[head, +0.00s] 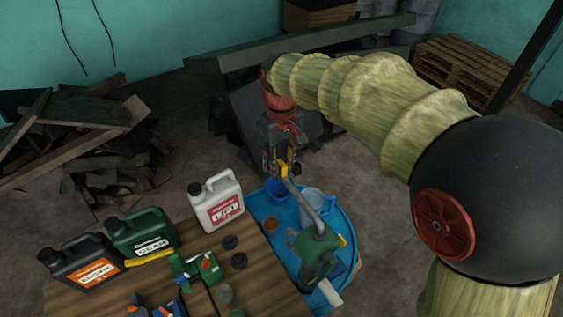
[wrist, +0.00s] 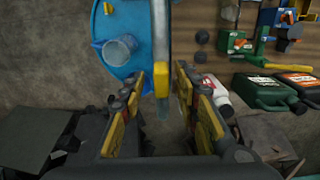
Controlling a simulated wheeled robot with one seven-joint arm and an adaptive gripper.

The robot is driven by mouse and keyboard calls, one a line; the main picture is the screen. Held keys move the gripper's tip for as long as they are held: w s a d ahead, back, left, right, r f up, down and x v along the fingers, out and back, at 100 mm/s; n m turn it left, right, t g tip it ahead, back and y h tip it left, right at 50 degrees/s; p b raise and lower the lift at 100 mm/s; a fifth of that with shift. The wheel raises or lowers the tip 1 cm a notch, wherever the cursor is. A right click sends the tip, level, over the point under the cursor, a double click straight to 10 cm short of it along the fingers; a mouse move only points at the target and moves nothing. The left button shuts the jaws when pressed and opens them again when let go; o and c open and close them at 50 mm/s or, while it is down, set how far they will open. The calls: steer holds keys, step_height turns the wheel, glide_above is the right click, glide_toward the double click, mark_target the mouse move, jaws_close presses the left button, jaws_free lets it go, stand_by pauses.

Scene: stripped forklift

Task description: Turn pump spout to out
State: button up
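The green pump (head: 316,246) stands on the blue drum (head: 345,216). Its grey spout (head: 308,198) reaches up and left in the head view, away from the pump body. In the wrist view the spout (wrist: 160,35) comes down from the top edge to between my fingers. My gripper (head: 282,168) is at the spout's free end, and its yellow-padded fingers (wrist: 172,82) stand apart on either side of it. The pump body is out of the wrist view.
A wooden table (head: 251,275) to the left holds a white jug (head: 217,202), green jug (head: 142,234), black jug (head: 82,263) and small items. Scrap lies behind.

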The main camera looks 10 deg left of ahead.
steer(key=shift+s+r, duration=0.15)
steer(key=shift+s, duration=0.15)
steer(key=shift+w, duration=0.15)
steer(key=c, duration=0.4)
jaws_close()
